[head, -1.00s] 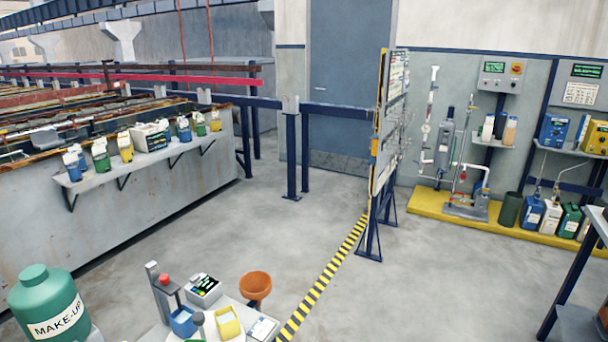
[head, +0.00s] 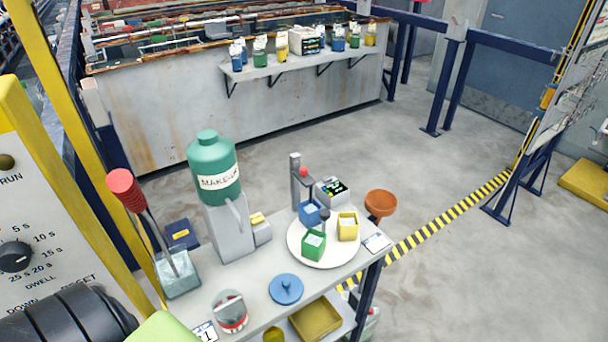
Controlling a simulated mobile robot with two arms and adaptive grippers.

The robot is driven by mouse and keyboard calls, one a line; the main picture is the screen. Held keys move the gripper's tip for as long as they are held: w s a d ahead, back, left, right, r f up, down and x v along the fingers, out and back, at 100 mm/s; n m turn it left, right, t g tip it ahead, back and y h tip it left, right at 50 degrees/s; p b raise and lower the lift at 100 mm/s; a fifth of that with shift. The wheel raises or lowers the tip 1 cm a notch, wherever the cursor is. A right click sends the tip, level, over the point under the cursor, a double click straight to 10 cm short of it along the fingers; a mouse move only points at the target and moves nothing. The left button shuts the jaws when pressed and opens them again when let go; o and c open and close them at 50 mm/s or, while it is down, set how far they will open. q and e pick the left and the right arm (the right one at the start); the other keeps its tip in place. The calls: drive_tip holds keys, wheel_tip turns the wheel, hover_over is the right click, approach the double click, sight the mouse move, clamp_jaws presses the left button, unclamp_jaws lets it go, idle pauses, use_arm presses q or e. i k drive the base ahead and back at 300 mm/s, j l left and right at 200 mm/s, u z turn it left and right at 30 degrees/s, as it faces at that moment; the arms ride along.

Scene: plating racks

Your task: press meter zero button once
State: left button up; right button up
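A small grey meter (head: 333,190) with a dark, lit display stands on the grey bench (head: 262,262), at the back near its right end. Its buttons are too small to read, so I cannot tell which one is the zero button. A grey post (head: 295,178) stands just left of the meter, with a red knob (head: 303,172) beside its top. Neither of my grippers is in view. A dark ribbed part and a light green part show at the bottom left; I cannot tell what they are.
A round white tray (head: 323,263) holds blue, green and yellow containers in front of the meter. The green MAKE-UP bottle (head: 213,165) stands left, an orange funnel (head: 380,203) right. A control panel (head: 35,215) fills the left edge. Floor beyond the bench is clear.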

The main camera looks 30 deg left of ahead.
sight(328, 179)
drive_tip(key=i+u, duration=0.4)
drive_tip(key=i+l+u, duration=0.1)
drive_tip(key=u, duration=0.35)
drive_tip(key=i+l+u, duration=0.2)
drive_tip(key=u, duration=0.2)
drive_tip(key=i+l, duration=0.05)
drive_tip(key=i, duration=0.05)
